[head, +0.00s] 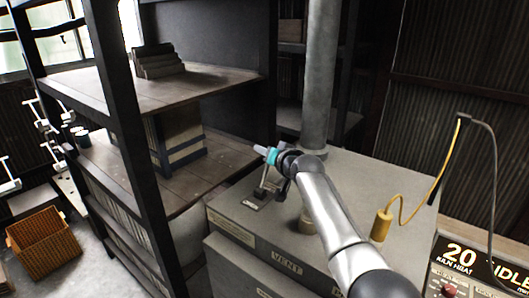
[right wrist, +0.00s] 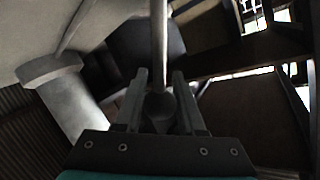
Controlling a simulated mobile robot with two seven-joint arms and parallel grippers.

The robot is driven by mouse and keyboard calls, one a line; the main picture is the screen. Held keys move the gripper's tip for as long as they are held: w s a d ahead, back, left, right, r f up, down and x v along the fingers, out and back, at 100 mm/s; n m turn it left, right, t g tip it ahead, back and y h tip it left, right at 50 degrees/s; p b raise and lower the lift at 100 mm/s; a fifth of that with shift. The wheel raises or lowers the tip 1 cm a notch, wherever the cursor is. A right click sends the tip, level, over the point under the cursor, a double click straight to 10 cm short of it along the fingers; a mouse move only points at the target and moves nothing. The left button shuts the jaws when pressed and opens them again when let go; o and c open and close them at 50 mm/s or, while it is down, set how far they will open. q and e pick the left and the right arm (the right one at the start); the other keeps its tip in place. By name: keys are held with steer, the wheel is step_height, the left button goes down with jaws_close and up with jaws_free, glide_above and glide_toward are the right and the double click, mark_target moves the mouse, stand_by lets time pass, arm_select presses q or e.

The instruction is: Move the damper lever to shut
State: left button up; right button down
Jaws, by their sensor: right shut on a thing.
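The damper lever (head: 264,181) is a thin metal rod on a small base plate on top of the grey box marked VENT (head: 330,185). My right gripper (head: 259,150), with a teal band, is at the lever's upper end. In the right wrist view the lever's rod (right wrist: 159,40) runs between the two fingers of my right gripper (right wrist: 160,76), which are shut on its dark rounded end. The lever's exact tilt and any open or shut markings are too small to tell. My left gripper is not in view.
A round grey pipe (head: 320,80) rises from the box behind my arm. A yellow handle (head: 381,226) with a cable stands to the right, near a control panel (head: 465,270). A wooden shelf rack (head: 190,88) stands left, with a wicker basket (head: 42,245) on the floor.

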steer(key=shift+d+f, duration=0.1)
steer(key=shift+f, duration=0.4)
steer(key=c, duration=0.9)
jaws_free()
steer(key=o, duration=0.3)
steer(key=shift+r, duration=0.1)
steer(key=shift+o, duration=0.4)
steer(key=shift+r, duration=0.2)
steer(key=shift+p+v, duration=0.45)
steer(key=shift+v, duration=0.85)
steer(key=v, duration=1.2)
steer(key=shift+s, duration=0.25)
